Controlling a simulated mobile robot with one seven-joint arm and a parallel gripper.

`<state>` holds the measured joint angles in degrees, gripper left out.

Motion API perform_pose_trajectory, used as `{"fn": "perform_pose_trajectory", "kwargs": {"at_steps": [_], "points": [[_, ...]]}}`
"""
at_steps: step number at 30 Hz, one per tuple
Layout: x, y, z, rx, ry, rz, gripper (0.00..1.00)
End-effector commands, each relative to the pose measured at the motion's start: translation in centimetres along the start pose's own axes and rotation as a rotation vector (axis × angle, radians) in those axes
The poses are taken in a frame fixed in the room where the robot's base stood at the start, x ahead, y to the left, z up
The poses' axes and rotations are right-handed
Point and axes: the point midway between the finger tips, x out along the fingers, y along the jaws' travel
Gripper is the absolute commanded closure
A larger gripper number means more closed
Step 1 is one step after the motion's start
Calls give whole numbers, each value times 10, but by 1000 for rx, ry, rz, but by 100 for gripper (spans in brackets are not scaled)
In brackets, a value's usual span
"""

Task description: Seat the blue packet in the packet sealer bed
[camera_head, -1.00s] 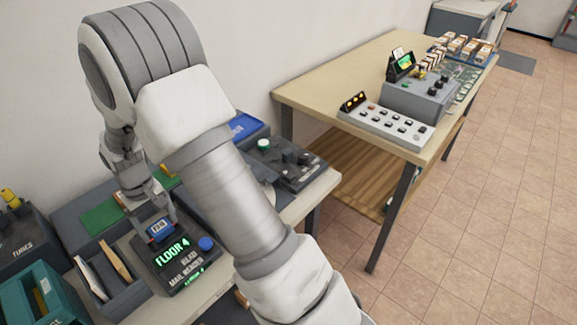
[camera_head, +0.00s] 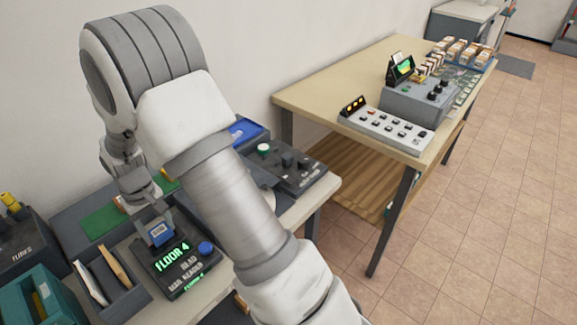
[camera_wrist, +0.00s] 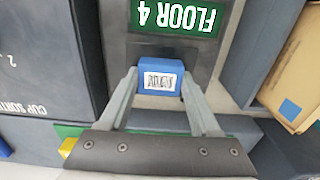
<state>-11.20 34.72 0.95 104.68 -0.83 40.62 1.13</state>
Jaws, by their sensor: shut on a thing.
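The blue packet (camera_head: 161,232) has a white barcode label. It is held between the fingers of my gripper (camera_head: 158,222), just behind the lit "FLOOR 4" display of the dark mail reader (camera_head: 185,287). In the wrist view the packet (camera_wrist: 160,78) sits between the two finger tips of my gripper (camera_wrist: 160,92), label toward the camera. I cannot tell whether the packet touches the reader. No sealer bed can be clearly made out; my arm hides part of the bench.
A grey bin with envelopes (camera_head: 126,302), a teal box (camera_head: 22,300) and a TUBES box (camera_head: 25,250) stand at left. A dark console with a green button (camera_head: 300,172) is right of my arm. A wooden table (camera_head: 310,97) with control panels stands beyond.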

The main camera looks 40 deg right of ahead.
Motion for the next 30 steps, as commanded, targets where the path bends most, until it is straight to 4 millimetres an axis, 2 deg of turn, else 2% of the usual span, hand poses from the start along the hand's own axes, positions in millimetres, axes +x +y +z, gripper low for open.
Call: {"fn": "perform_pose_trajectory", "kwargs": {"at_steps": [21, 30], "points": [[-43, 0, 0, 0, 1, 0, 92], [-44, 0, 0, 0, 1, 0, 92]]}}
